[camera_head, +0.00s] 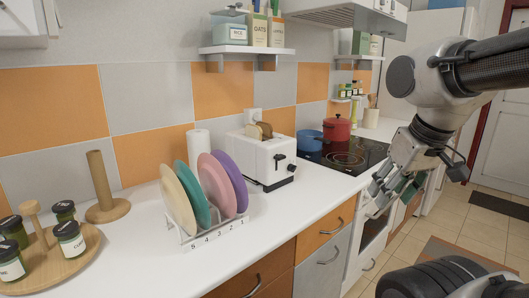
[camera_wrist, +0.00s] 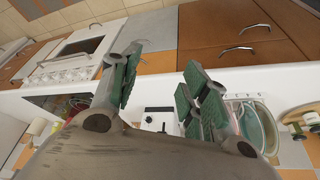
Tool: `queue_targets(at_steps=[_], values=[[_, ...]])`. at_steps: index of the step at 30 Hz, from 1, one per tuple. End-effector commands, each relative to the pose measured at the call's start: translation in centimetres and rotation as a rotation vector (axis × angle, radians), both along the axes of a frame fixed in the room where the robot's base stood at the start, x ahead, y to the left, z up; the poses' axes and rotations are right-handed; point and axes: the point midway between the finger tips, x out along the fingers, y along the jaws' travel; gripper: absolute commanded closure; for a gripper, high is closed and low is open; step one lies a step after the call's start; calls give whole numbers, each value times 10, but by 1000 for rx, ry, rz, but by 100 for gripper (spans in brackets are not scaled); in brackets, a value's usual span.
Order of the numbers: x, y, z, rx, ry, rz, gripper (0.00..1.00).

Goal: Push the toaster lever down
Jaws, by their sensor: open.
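The white toaster (camera_head: 258,158) stands on the counter, with bread slices (camera_head: 264,130) showing in its top slots. Its black lever (camera_head: 280,158) is on the end facing the stove, near the upper part of that face. My gripper (camera_head: 384,192) is open and empty, in front of the counter edge, to the right of the toaster and well apart from it. In the wrist view my open gripper (camera_wrist: 158,82) has its two green-padded fingers spread. The toaster (camera_wrist: 158,118) shows upside down between and beyond them, partly hidden by the fingers and gripper body.
A rack of coloured plates (camera_head: 205,195) stands just left of the toaster. A black cooktop (camera_head: 350,155) with a blue pot (camera_head: 309,141) and red pot (camera_head: 337,129) lies to its right. A shelf (camera_head: 246,50) hangs above. The counter front before the toaster is clear.

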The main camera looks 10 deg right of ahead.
Motion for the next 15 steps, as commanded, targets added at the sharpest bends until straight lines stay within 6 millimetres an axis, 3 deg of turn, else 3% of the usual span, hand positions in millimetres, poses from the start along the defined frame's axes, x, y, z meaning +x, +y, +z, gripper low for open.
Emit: queue_targets(at_steps=[1,6,8,11,15], values=[[0,1,0,0,1,3,68],[7,5,-14,-1,71,22,99],[15,7,-18,-1,109,32,100],[41,15,-22,8,163,51,100],[99,33,-27,26,178,88,100]])
